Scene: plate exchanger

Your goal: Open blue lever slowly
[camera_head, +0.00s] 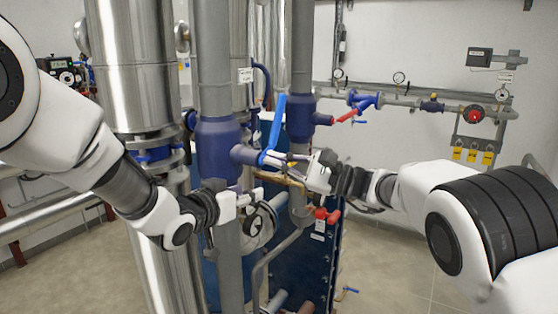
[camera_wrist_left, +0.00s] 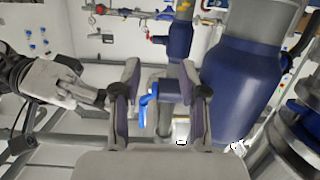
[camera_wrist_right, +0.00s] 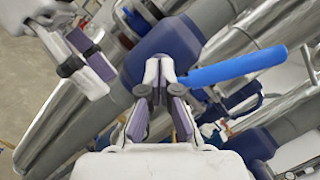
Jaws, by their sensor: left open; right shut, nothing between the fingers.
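The blue lever (camera_head: 277,122) stands nearly upright on a short blue side branch of the large pipe in the head view. In the right wrist view the lever (camera_wrist_right: 240,67) stretches to the right from beside my fingertips. My right gripper (camera_head: 283,160) is shut and empty, its tips close to the lever's lower end; contact cannot be told. It also shows in the right wrist view (camera_wrist_right: 160,68). My left gripper (camera_head: 258,198) is open and empty, below the valve. In the left wrist view a blue lever part (camera_wrist_left: 150,97) shows beyond and between its open fingers (camera_wrist_left: 159,72).
The thick grey pipe with a blue sleeve (camera_head: 217,150) stands just behind my left gripper. A steel column (camera_head: 135,60) is on the left. A red valve handle (camera_head: 327,215) sits below my right gripper. A pipe with gauges (camera_head: 400,99) runs along the wall.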

